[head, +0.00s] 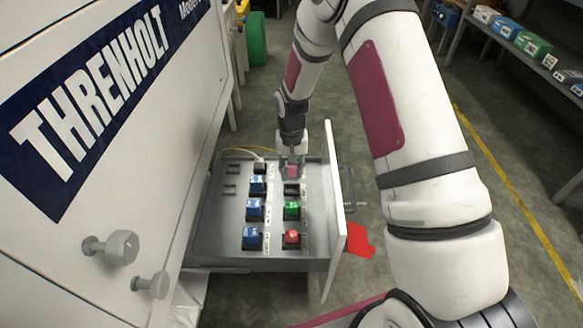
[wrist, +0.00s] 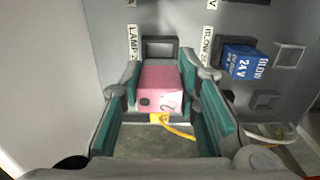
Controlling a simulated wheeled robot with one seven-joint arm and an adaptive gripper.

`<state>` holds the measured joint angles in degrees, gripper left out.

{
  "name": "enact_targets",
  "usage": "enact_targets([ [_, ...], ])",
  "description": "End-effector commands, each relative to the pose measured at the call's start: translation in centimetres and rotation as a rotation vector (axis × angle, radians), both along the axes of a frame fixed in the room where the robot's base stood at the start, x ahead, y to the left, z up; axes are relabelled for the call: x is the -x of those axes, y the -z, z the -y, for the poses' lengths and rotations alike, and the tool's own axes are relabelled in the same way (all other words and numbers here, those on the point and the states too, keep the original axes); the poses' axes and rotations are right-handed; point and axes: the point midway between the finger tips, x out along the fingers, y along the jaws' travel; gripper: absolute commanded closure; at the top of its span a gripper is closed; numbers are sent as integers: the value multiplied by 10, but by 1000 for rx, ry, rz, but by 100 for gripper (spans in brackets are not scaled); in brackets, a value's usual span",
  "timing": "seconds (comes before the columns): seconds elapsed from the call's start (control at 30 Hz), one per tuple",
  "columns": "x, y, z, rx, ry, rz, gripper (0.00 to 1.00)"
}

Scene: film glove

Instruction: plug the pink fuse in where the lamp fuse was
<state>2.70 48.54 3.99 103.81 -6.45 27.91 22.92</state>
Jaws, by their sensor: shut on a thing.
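The pink fuse (wrist: 160,90) is between the green-padded fingers of my gripper (wrist: 158,100), which is shut on it. In the head view the pink fuse (head: 292,171) is at the far end of the drawer's right column, under my gripper (head: 292,160). A dark, empty socket (head: 291,188) shows just on the near side of it. In the wrist view this socket (wrist: 160,48) shows beyond the fuse, beside a label reading LAMP (wrist: 133,45). The fuse appears apart from the socket; its exact height is unclear.
The open drawer (head: 215,225) also holds several blue fuses (head: 253,210), a green fuse (head: 291,210) and a red fuse (head: 292,238). A blue 24V fuse (wrist: 243,62) sits right of the socket. The drawer front (head: 336,215) stands close to my gripper. Thin wires (wrist: 180,132) run behind the fuse.

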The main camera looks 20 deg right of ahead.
Motion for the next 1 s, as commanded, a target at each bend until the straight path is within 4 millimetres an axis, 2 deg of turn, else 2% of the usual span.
enact_targets([
  [0.1, 0, 14, 0, 0, 0, -1, 100],
  [0.4, 0, 36, 0, 0, 0, 1, 100],
  [1.0, 0, 39, 0, 0, 0, 1, 100],
])
